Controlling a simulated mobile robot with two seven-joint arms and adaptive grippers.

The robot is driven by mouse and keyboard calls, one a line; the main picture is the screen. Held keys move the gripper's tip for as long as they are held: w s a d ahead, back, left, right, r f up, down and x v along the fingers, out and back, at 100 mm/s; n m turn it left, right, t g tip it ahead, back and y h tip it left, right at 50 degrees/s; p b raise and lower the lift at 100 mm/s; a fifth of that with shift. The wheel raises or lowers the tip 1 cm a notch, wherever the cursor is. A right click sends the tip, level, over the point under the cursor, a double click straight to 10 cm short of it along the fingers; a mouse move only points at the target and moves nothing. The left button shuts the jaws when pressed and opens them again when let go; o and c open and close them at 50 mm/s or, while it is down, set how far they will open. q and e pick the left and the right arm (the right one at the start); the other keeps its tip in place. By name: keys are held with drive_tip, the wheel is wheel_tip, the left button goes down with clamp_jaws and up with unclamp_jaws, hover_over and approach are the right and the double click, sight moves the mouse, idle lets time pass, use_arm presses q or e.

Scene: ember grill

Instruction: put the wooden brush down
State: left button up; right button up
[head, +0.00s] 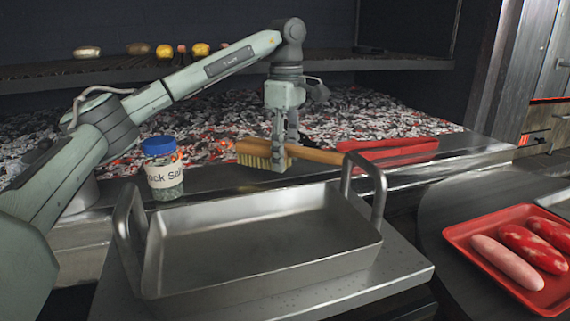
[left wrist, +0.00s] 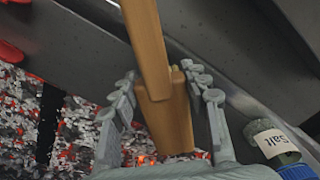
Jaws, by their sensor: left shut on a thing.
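The wooden brush (head: 318,154) has a tan handle pointing right and pale bristles facing down at its left end. My left gripper (head: 279,158) points down and is shut on the brush near where head and handle meet. It holds the brush level over the steel ledge (head: 222,180) in front of the coals. I cannot tell whether the bristles touch the ledge. In the left wrist view, the brush (left wrist: 168,115) lies between the two fingers of the gripper (left wrist: 165,92). My right gripper is not in view.
A rock salt jar (head: 163,170) with a blue lid stands left of the brush. Red tongs (head: 395,150) lie to the right on the ledge. An empty steel pan (head: 262,237) with raised handles is in front. A red tray (head: 474,230) of sausages is at right. Glowing coals lie behind.

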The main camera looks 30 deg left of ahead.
sight(286, 145)
use_arm(q)
drive_tip(key=shift+f, duration=1.1)
drive_tip(key=shift+f, duration=0.2)
drive_tip(key=o, duration=1)
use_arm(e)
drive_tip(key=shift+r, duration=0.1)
use_arm(q)
wheel_tip(286, 145, up, 6)
drive_tip(key=shift+r, duration=0.1)
wheel_tip(286, 145, up, 6)
drive_tip(key=shift+f+p, duration=0.2)
drive_tip(key=shift+p, duration=0.85)
drive_tip(key=shift+r, duration=0.3)
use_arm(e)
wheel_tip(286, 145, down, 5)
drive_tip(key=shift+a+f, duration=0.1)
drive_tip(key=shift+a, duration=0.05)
use_arm(q)
drive_tip(key=shift+f, duration=0.1)
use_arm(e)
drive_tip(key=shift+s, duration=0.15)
